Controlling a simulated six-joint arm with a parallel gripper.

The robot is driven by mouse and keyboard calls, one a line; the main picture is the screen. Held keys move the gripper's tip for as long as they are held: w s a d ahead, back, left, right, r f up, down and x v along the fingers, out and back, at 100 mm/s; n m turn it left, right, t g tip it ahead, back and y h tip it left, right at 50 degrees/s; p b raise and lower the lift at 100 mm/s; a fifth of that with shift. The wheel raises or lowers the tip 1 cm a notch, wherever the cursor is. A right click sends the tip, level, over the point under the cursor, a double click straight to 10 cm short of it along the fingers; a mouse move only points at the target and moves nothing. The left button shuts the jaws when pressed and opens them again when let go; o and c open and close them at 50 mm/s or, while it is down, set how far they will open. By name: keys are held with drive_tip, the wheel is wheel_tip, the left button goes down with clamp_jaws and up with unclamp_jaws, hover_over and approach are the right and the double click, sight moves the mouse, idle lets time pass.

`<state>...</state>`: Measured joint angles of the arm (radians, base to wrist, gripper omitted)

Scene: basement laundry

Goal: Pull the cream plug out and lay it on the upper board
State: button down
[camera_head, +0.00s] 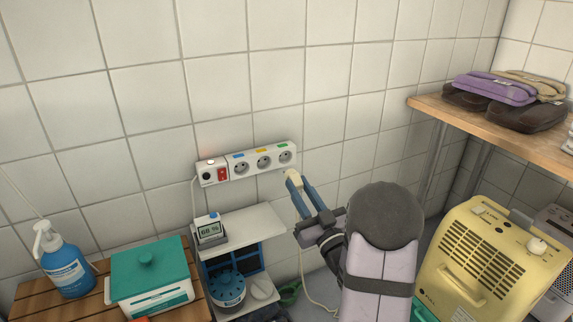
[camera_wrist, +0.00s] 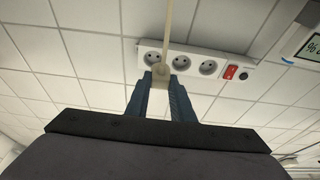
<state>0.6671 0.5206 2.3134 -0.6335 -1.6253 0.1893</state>
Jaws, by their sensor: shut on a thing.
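The cream plug (camera_head: 292,176) is between the blue fingers of my gripper (camera_head: 295,182), which is shut on it. It is just below the right end of the white power strip (camera_head: 252,163) on the tiled wall. The strip's three sockets look empty in both views. In the wrist view, the plug (camera_wrist: 161,71) sits between the fingertips (camera_wrist: 161,80), and its cream cord (camera_wrist: 168,30) runs up out of the picture. In the head view the cord hangs down behind my arm. The upper board (camera_head: 255,222) is a white shelf below and left of the plug.
A small display device (camera_head: 209,231) stands on the board's left end; its right part is bare. Below is a blue round object (camera_head: 228,291). A teal-lidded box (camera_head: 150,272) and blue pump bottle (camera_head: 66,265) stand left. A yellow machine (camera_head: 490,262) stands right.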

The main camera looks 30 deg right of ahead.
drive_tip(key=a+f+b, duration=0.8)
drive_tip(key=a, duration=0.2)
drive_tip(key=shift+f, duration=0.4)
idle(0.6)
idle(0.3)
drive_tip(key=shift+s, duration=0.55)
wheel_tip(320, 180, down, 4)
drive_tip(key=b, duration=0.4)
idle(0.4)
